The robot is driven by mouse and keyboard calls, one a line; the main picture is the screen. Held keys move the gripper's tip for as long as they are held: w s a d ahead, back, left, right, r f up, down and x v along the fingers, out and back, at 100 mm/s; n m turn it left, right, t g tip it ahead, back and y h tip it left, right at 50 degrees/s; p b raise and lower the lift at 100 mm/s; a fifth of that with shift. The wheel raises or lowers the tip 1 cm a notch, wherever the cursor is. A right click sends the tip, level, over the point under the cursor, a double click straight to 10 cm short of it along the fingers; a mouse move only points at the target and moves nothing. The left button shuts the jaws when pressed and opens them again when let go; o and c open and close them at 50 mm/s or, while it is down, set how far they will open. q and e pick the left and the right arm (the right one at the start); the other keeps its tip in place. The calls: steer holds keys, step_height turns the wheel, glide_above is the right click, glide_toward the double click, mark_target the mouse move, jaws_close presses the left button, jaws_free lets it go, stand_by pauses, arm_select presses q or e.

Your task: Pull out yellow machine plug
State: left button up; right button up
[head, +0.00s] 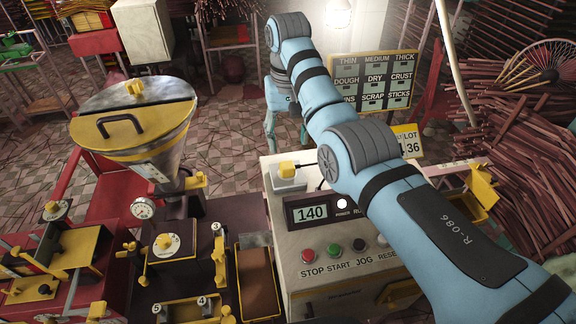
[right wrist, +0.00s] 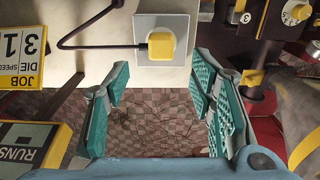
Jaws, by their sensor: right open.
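The yellow plug (head: 288,169) sits in a pale square socket plate (head: 284,180) on top of the white control box, with a black cord running from it to the right. In the right wrist view the plug (right wrist: 161,46) is seated in its plate (right wrist: 146,22), and its cord (right wrist: 90,46) runs left. My right gripper (head: 287,143) is open and empty behind the plug in the head view. In the right wrist view its teal fingers (right wrist: 160,68) are spread wide, with the plug ahead of the gap, roughly centred and untouched. My left gripper is out of view.
The control box (head: 315,258) carries a display reading 140 and several buttons. A hopper machine (head: 135,120) stands to its left, with a brown tray (head: 260,285) between. A sign board (head: 372,82) and bundled sticks (head: 510,130) are at right. Tiled floor lies behind.

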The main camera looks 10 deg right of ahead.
mark_target(287, 165)
steer(key=shift+a+f, duration=0.1)
steer(key=shift+f, duration=0.2)
steer(key=shift+w+f, duration=0.15)
steer(key=shift+f, duration=4.15)
jaws_close()
steer(key=shift+r, duration=0.15)
steer(key=shift+r, duration=2.9)
